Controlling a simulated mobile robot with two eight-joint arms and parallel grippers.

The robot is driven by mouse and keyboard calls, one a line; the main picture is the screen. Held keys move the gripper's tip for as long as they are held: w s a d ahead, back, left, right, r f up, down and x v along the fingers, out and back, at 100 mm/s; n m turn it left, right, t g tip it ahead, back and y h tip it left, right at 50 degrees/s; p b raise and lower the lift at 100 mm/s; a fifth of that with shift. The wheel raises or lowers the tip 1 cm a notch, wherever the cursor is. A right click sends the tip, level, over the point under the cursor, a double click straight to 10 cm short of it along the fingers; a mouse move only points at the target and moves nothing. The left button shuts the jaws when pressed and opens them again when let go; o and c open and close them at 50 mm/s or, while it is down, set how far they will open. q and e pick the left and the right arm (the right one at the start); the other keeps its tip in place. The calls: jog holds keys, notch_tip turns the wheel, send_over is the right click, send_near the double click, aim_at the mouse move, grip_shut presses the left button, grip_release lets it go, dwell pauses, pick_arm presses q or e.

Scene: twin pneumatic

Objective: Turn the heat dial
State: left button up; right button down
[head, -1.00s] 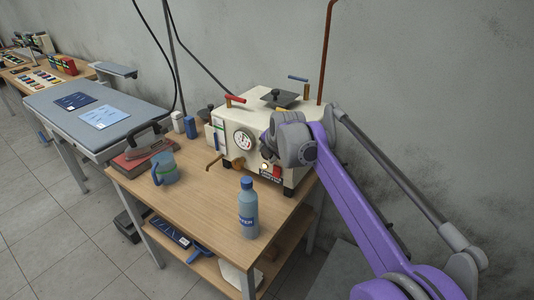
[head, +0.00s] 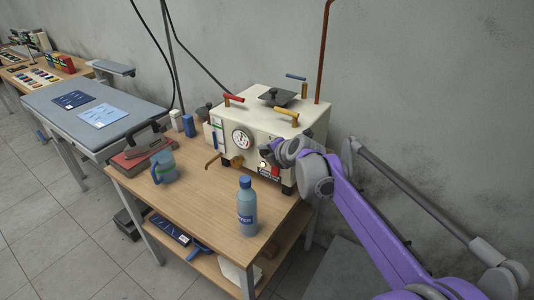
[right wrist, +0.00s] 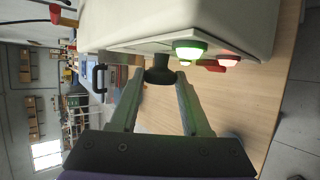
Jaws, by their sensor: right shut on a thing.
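The heat dial appears to be the dark round knob (right wrist: 160,70) on the front of the cream machine (head: 228,108). In the right wrist view the knob sits between the two fingertips of my right gripper (right wrist: 160,80), which is shut on it. In the head view my right gripper (head: 268,153) is at the machine's front face, right of the round gauge (head: 242,138), and its wrist hides most of the dial. The dial's markings cannot be read. My left gripper is not in view.
A lit green lamp (right wrist: 188,48) and a red one (right wrist: 228,59) are close beside the fingers. Red and yellow (head: 287,117) handles are on the machine's top.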

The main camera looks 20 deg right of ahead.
jog(key=shift+c, duration=1.9)
grip_release()
jog(key=p+v, duration=0.1)
jog(key=v, duration=1)
